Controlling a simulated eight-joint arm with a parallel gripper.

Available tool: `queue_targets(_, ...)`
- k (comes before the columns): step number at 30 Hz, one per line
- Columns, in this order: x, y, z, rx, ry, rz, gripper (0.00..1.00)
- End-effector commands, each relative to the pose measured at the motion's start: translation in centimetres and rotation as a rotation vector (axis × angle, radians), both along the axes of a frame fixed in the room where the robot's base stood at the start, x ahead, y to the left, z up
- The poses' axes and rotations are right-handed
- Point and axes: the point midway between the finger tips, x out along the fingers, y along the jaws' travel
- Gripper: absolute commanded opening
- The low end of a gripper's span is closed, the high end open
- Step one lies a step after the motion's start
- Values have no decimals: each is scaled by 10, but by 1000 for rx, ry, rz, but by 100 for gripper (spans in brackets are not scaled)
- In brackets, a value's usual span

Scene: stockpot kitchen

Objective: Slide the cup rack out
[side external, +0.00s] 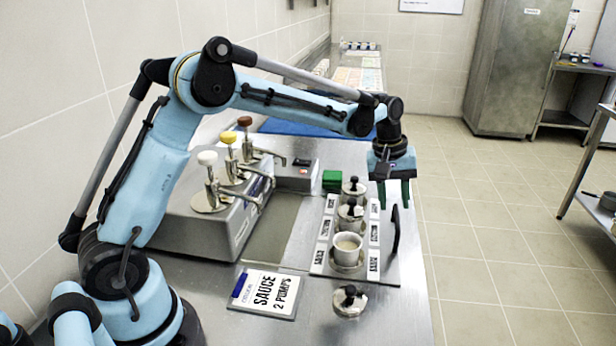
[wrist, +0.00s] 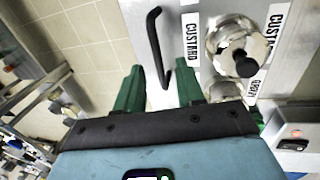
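The cup rack (side external: 384,268) is a pale metal plate on the steel counter, with white labels along both sides. It holds an open cup (side external: 347,243) with cream-coloured contents nearest the camera and two lidded cups behind it. A black bar handle (side external: 396,230) stands along its right side. My gripper (side external: 394,205) is open and pointing down over the handle's far end. In the wrist view, the handle (wrist: 156,40) runs between the lines of the two green fingers, with a gap on each side. I see no contact, and the exact height is unclear.
A loose lid (side external: 349,301) with a black knob lies in front of the rack. A sauce sign (side external: 265,293) and a pump unit (side external: 222,205) stand left. A green block (side external: 332,180) is behind the rack. Open floor (side external: 480,250) lies beyond the counter's right edge.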

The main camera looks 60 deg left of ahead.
Motion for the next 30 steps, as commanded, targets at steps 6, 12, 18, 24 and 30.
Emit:
queue_targets(6, -7, 7, 46, 0, 0, 2, 38)
queue_targets(12, -11, 11, 75, 0, 0, 0, 38)
queue_targets(18, -12, 12, 86, 0, 0, 0, 38)
queue_targets(24, -12, 12, 87, 0, 0, 0, 38)
queue_targets(30, -16, 12, 89, 4, -9, -9, 38)
